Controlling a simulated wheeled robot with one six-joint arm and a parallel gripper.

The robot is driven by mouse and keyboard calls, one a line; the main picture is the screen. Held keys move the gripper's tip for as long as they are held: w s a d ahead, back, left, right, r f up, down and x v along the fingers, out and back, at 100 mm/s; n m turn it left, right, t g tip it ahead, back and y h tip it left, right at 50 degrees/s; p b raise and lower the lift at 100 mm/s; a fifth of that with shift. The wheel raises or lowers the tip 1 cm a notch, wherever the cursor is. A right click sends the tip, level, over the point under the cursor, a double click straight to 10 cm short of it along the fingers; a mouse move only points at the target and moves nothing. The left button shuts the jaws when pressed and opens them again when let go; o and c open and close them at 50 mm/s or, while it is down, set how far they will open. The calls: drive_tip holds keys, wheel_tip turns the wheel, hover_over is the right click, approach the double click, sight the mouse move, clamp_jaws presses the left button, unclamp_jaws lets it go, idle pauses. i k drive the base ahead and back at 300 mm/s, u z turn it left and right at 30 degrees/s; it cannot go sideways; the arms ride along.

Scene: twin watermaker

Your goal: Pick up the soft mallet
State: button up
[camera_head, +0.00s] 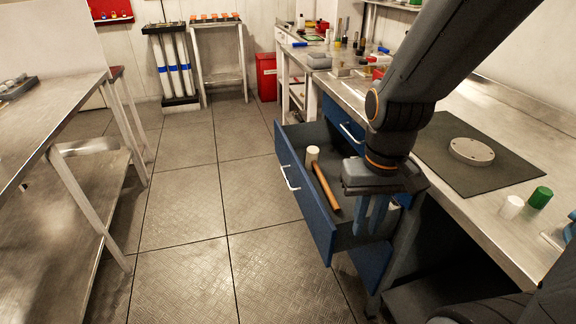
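The soft mallet (325,187) lies in an open blue drawer (301,197). Its white head (312,153) is toward the far left corner, and its brown handle runs toward the near side. My gripper (369,228) points down over the right part of the drawer, to the right of the handle and apart from it. Its two blue fingers show a gap between them with nothing seen in it. The gripper and arm hide part of the drawer's right side.
The workbench (465,205) stands on the right, with a dark mat (490,178), a grey disc (471,151), a white cylinder (511,207) and a green one (539,197) on it. A metal table (55,95) stands left. The floor (185,205) between is clear.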

sight(311, 163)
drive_tip(key=u, duration=1.1)
drive_tip(key=i, duration=2.25)
drive_tip(key=z, duration=2.55)
